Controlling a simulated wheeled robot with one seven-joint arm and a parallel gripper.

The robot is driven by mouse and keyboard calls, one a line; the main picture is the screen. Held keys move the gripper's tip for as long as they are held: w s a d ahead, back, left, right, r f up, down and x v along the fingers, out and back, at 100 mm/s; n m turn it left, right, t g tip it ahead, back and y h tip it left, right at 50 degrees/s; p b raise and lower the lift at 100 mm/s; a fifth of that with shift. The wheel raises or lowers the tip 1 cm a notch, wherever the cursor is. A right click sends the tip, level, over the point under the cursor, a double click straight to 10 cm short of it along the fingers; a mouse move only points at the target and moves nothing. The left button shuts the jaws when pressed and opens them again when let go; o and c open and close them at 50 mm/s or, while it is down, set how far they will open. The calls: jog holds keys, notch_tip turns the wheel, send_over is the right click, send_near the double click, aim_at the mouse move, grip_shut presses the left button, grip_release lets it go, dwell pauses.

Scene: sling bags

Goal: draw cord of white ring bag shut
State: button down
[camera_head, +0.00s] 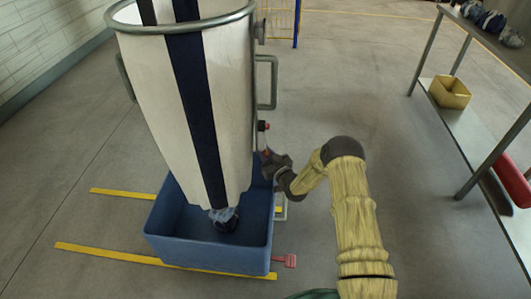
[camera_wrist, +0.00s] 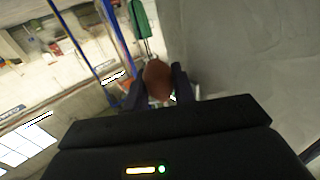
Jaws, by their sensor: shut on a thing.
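The white ring bag (camera_head: 150,85), with a dark navy stripe down its front, hangs upright from a round metal ring (camera_head: 180,27). Its lower end is inside a blue tub (camera_head: 205,255), where a bunched dark blue-grey piece (camera_head: 224,218) shows below the hem. My gripper (camera_head: 267,160) is at the right side of the bag, close to its lower part. In the wrist view, my gripper (camera_wrist: 158,88) is shut on a reddish-brown ball (camera_wrist: 157,76). I cannot make out a cord running from the ball.
A red-tipped knob (camera_head: 263,126) and a grey handle (camera_head: 273,82) stand out right of the bag. A red pedal-like piece (camera_head: 285,260) is beside the tub. A metal rack (camera_head: 465,125) with a yellow bin (camera_head: 450,93) stands at right. Floor between is clear.

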jog(key=shift+s+f+b, duration=0.15)
jog(key=shift+f+b, duration=1.25)
jog(key=shift+f, duration=0.9)
jog(key=shift+d, duration=0.1)
jog(key=c, duration=1.2)
grip_release()
jog(key=shift+f, duration=0.1)
jog(key=shift+o, duration=0.2)
jog(key=shift+r, duration=0.2)
jog(key=v, duration=1.7)
jog(key=shift+p, duration=0.35)
